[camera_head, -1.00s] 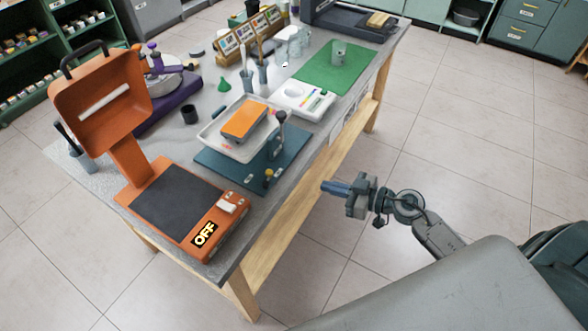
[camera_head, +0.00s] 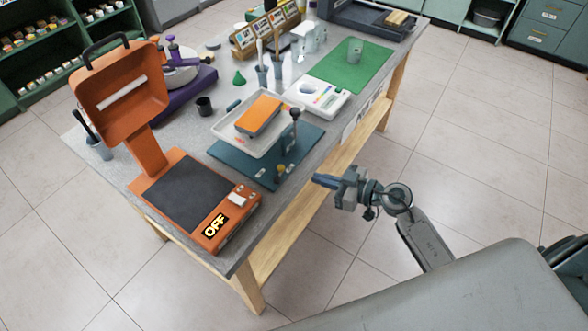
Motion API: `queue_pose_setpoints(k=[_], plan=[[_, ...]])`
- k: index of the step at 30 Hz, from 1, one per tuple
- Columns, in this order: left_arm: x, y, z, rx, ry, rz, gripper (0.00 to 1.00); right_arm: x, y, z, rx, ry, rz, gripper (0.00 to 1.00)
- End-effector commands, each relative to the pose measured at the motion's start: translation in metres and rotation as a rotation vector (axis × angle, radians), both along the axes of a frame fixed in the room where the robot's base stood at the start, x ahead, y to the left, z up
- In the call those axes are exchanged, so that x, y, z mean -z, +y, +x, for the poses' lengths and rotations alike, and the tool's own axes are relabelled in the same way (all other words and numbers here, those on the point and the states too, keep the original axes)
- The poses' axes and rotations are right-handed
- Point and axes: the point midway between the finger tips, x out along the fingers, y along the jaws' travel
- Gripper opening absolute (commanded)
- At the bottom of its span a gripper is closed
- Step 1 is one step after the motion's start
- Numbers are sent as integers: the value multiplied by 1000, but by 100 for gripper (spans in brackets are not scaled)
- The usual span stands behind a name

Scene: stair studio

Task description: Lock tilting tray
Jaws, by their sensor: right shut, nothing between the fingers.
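The tilting tray (camera_head: 231,139) is a white tray on a dark blue base plate (camera_head: 222,154), near the table's right front edge. It looks slightly tilted. An orange block (camera_head: 258,116) lies in it. A dark lever with a round grey knob (camera_head: 295,115) stands at its right side, and a small yellow knob (camera_head: 280,168) sits low on the base. My right gripper (camera_head: 318,180) is shut and empty, off the table's right edge. Its fingers point left towards the base, apart from it. My left gripper is out of view.
An orange device marked OFF (camera_head: 187,192), its lid raised, stands at the table's near end. A white device (camera_head: 318,98) and a green mat (camera_head: 341,68) lie beyond the tray. Open floor (camera_head: 470,160) extends to the right of the table (camera_head: 376,124).

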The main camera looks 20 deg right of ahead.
Motion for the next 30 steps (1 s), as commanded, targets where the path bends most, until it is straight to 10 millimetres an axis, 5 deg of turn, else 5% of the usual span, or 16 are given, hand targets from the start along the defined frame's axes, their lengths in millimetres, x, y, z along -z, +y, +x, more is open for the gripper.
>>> queue_pose_setpoints(k=[13,30], plan=[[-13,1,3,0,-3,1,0,14,51,53,0,0,1,0],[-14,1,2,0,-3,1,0,18,59,61,0,0,-1,0]])
